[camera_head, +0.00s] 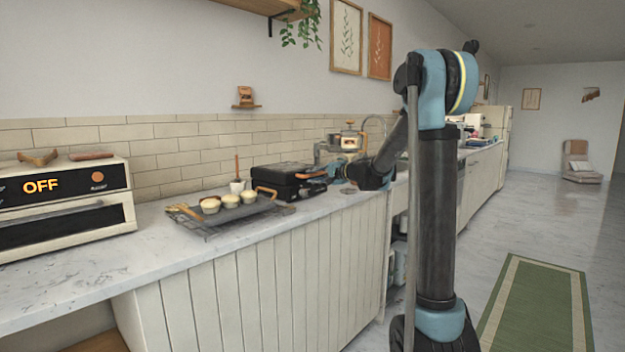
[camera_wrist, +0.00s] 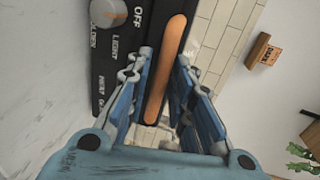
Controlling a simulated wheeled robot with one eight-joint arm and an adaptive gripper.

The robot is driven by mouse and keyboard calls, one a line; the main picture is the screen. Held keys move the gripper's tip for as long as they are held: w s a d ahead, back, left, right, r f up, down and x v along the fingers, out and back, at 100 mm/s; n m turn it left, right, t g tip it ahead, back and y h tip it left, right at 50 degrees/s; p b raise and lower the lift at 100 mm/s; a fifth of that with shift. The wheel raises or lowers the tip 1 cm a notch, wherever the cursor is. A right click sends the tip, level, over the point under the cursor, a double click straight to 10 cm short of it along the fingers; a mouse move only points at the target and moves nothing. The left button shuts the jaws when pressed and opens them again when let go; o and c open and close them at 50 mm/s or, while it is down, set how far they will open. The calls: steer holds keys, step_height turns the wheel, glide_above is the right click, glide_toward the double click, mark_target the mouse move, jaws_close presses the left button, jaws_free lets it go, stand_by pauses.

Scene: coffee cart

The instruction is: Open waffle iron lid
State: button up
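The black waffle iron (camera_head: 285,181) stands on the marble counter with its lid down. Its wooden handle (camera_head: 312,175) sticks out at the right side, towards my gripper (camera_head: 334,171). In the wrist view the orange-brown handle (camera_wrist: 177,32) runs between the two blue fingers of my gripper (camera_wrist: 164,60). The fingers are apart, with a visible gap on the right side of the handle; contact on the left is hard to tell. The waffle iron's black front, with a grey knob (camera_wrist: 108,12) and heat markings, fills the upper left.
A wire rack with a dark tray (camera_head: 225,221) and several cream-filled cups stands left of the waffle iron. A white oven (camera_head: 65,215) marked OFF is farther left. A coffee device (camera_head: 349,142) stands behind my gripper.

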steer(key=shift+x, duration=0.85)
jaws_close()
steer(key=shift+d, duration=0.1)
